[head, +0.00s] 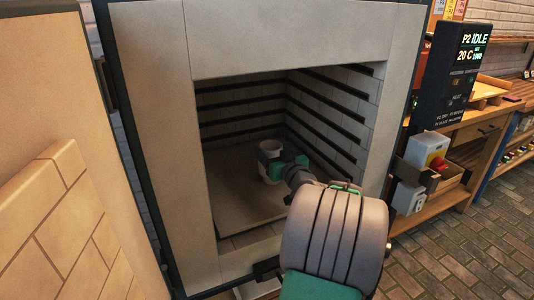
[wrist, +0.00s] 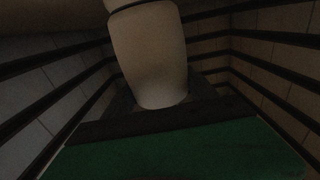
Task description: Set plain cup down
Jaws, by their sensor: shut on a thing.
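The plain cup (head: 268,150) is pale and stands upright inside the kiln, over the back part of the kiln shelf (head: 236,205). My gripper (head: 274,168), with green parts, reaches in from the right and is shut on the cup. In the wrist view the pale cup (wrist: 150,55) fills the upper middle, with a dark band near its top edge. The green part of my gripper (wrist: 180,150) covers the bottom of that view. I cannot tell whether the cup's base touches the shelf, because my gripper hides it.
The kiln's pale front frame (head: 205,150) surrounds the opening, and grooved brick walls (head: 335,115) enclose the cup. The brick-lined door (head: 65,225) is open at the left. A control box (head: 455,75) reading IDLE and 20 C stands at the right. The shelf's front left is clear.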

